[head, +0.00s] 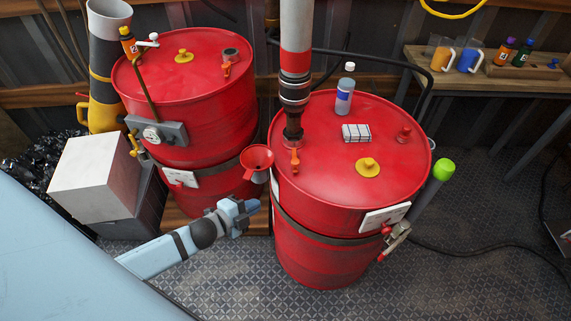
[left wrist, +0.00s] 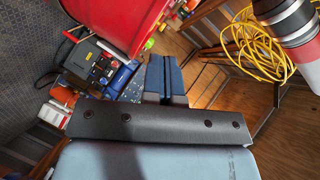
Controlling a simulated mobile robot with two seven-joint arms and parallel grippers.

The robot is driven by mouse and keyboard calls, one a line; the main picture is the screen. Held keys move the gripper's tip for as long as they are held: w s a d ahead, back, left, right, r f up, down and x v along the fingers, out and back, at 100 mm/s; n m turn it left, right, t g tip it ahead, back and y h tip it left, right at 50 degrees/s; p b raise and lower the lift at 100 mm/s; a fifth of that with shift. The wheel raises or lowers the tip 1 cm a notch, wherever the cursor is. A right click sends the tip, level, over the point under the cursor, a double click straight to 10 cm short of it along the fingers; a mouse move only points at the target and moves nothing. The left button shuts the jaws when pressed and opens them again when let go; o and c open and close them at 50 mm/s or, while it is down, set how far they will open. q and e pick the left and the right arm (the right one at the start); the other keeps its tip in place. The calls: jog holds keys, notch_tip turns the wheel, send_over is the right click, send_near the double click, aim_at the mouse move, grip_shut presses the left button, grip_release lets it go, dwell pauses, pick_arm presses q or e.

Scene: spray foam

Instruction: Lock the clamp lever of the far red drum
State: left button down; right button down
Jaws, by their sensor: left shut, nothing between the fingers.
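Two red drums stand side by side. The left drum (head: 205,120) sits farther back; the right drum (head: 310,225) is nearer. A dark band (head: 315,230) circles the right drum, with a metal lever (head: 396,237) at its right side, standing out from the wall. The left drum has a grey box with a dial (head: 152,134) and a yellow-handled fitting (head: 135,143) on its left; I cannot make out a clamp lever there. My left gripper (head: 250,206) is shut and empty, in front of the gap between the drums. Its closed fingers show in the left wrist view (left wrist: 165,75).
A red funnel (head: 257,160) hangs between the drums. A thick pipe (head: 294,75) rises from the right drum's lid. A green-tipped bar (head: 443,170) stands beside it. White and grey boxes (head: 95,178) stand at left. The floor at right is mostly clear.

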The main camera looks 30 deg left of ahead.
pick_arm(q)
jog(key=w+a+r+m+h, duration=0.1)
jog(key=w+a+r+m, duration=0.1)
jog(key=w+a+m, duration=0.1)
jog(key=a+m, duration=0.1)
jog(key=m, duration=0.1)
jog(key=shift+w+r+m, duration=0.25)
jog(key=shift+m, duration=0.15)
jog(key=shift+r+b+x, duration=0.25)
jog(key=shift+b+x, duration=0.15)
jog(key=shift+x, duration=1.9)
jog(key=shift+r+b+x, duration=0.25)
jog(key=shift+b+x, duration=0.2)
jog(key=shift+x, duration=1.85)
jog(key=shift+r+b+x, duration=0.25)
jog(key=shift+b+x, duration=0.15)
jog(key=shift+x, duration=1.85)
jog(key=shift+w+d, duration=0.1)
jog(key=shift+w, duration=0.1)
